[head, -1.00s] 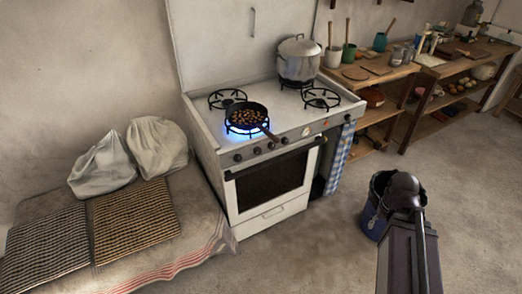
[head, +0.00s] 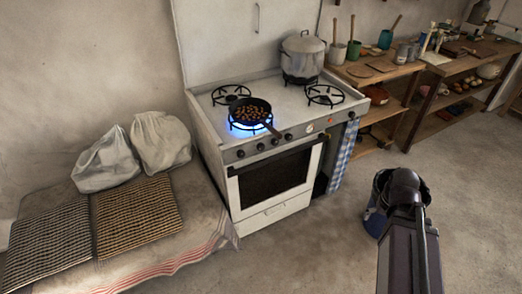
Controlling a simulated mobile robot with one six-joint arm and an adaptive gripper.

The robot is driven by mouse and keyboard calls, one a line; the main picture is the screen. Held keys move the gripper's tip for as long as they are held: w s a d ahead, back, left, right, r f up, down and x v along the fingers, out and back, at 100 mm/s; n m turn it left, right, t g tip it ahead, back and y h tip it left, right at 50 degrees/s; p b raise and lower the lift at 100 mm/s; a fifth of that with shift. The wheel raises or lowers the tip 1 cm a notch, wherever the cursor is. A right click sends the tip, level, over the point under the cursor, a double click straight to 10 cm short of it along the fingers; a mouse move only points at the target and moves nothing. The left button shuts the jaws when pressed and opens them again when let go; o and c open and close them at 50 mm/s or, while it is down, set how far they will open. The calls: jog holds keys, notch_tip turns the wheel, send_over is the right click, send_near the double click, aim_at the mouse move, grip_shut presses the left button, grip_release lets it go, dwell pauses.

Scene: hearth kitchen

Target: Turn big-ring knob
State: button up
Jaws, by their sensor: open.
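A white stove (head: 280,200) stands against the wall in the head view. Its grey front panel carries a row of several dark knobs, one of them a left-hand knob (head: 240,153), and a pale dial (head: 309,129). No label shows which knob is the big-ring knob. The front-left burner (head: 236,126) burns with a blue flame under a black pan (head: 250,110) of brown pieces. The pan's handle sticks out over the panel, above the knobs. My arm shows at the lower right, well apart from the stove. My gripper is not visible.
A lidded pot (head: 302,60) sits at the back of the stove. A cloth-covered bench (head: 190,225) with sacks and woven mats is at the left. A bucket (head: 374,222) stands partly behind my arm. Wooden shelves (head: 385,90) line the wall. Floor before the stove is clear.

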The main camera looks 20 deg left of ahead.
jog(key=w+a+f+n+t+y+b, duration=0.2)
jog(key=w+a+f+b, duration=0.2)
jog(key=w+a, duration=0.3)
jog(key=n+t+y+b, duration=0.6)
jog(key=n+y+b, duration=0.15)
jog(key=b, duration=0.55)
send_near(263, 148)
jog(key=shift+s+d+r+m+y, duration=0.2)
jog(key=shift+s+d+r+m, duration=0.1)
jog(key=shift+s+d, duration=0.3)
jog(key=shift+s+d+r+m+y, duration=0.15)
jog(key=shift+s+d+r, duration=0.15)
jog(key=shift+s+d, duration=0.3)
jog(key=shift+w+f, duration=0.1)
jog(key=b+x, duration=0.5)
jog(key=x, duration=0.8)
jog(key=shift+w+a+f, duration=0.15)
jog(key=shift+w+a, duration=0.05)
jog(key=shift+d, duration=0.1)
jog(key=c, duration=1.1)
